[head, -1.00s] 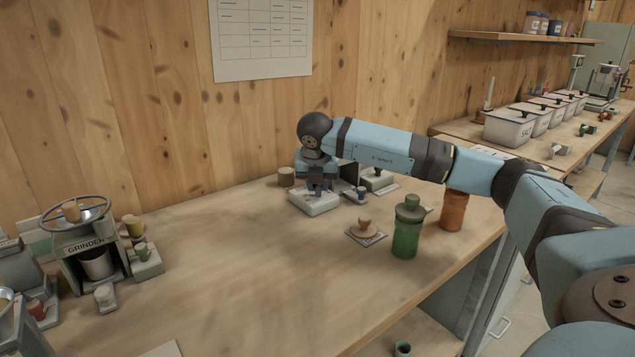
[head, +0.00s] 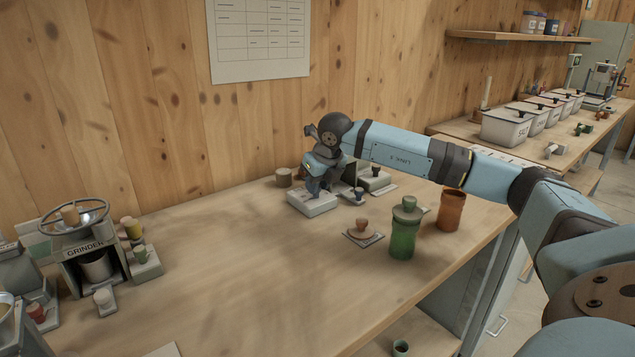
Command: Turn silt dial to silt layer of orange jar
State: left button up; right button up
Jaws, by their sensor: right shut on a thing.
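My right gripper (head: 313,189) points down onto a low white box (head: 314,206) towards the back of the bench. It is shut on the knob on top of that box, which I take to be the silt dial; the fingers hide the knob and any marks around it. The orange jar (head: 451,212) stands upright near the right edge of the bench, apart from the gripper. No silt layer can be made out in it from here. My left gripper is not in view.
A green jar (head: 403,240) with a lid stands left of the orange jar. A wooden knob on a small plate (head: 362,229) and more small dial boxes (head: 373,180) sit near the gripper. A grinder (head: 88,245) stands at far left. The bench middle is clear.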

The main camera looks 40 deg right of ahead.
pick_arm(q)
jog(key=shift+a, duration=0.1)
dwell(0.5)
pick_arm(e)
jog(key=o, duration=0.9)
jog(key=shift+r, duration=0.1)
jog(key=shift+s+r, duration=0.1)
jog(key=shift+r, duration=0.15)
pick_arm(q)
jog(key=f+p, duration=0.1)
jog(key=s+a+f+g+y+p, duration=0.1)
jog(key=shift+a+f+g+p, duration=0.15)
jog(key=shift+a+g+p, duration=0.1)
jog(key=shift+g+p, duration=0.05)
pick_arm(e)
jog(key=v, duration=1.3)
jog(key=shift+d+r, duration=0.15)
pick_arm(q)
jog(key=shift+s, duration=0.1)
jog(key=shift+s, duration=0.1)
